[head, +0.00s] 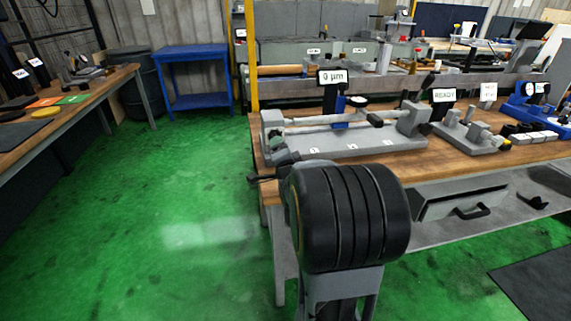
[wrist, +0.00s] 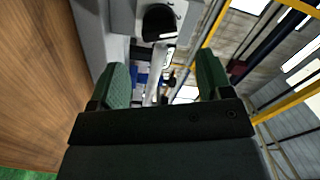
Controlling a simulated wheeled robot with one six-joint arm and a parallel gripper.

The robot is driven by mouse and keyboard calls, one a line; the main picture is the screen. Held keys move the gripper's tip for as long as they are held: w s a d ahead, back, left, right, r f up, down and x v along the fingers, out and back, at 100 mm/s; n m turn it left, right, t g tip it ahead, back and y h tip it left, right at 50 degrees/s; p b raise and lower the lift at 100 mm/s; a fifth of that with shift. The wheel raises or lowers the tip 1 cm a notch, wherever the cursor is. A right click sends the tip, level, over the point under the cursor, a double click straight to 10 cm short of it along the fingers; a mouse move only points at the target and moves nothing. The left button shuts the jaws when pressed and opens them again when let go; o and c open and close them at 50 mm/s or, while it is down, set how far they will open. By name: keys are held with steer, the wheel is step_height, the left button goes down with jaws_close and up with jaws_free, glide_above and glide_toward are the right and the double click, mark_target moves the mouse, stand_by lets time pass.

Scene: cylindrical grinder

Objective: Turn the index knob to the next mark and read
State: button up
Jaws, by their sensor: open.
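A grey fixture (head: 340,146) with a long horizontal shaft stands on the wooden bench, with several numbered white labels along its base. A black sign (head: 332,77) above it reads "0 µm". In the wrist view, a black rounded knob (wrist: 160,20) with a pale mark on its edge sits ahead of the fingertips, against a grey block. My gripper (wrist: 162,82) is open, its two green fingers apart with nothing held between them. In the head view, my gripper is by the fixture's left end, mostly hidden behind my dark arm, and I cannot make out the knob there.
A grey device labelled READY (head: 443,95) stands to the right on the bench (head: 440,168). A blue-based gauge (head: 528,92) is at far right. A drawer (head: 462,204) hangs under the bench. Green floor (head: 180,200) is clear on the left, before a blue table (head: 193,52).

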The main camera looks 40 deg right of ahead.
steer(key=v, duration=0.7)
stand_by(0.5)
steer(key=s+a+r+n+g+y+p, duration=0.4)
steer(key=s+a+r+n+g+p, duration=0.1)
steer(key=a+n+p, duration=0.3)
steer(key=s+a+r+n+g+y+p, duration=0.3)
steer(key=s+a+r+n+g+p, duration=0.2)
steer(key=a, duration=0.8)
steer(key=s+n+g+p, duration=0.2)
steer(key=n+p, duration=0.2)
steer(key=n, duration=0.1)
steer(key=shift+s+n+g+y, duration=0.3)
steer(key=shift+n+y, duration=0.1)
steer(key=shift+a, duration=0.1)
steer(key=shift+c, duration=0.4)
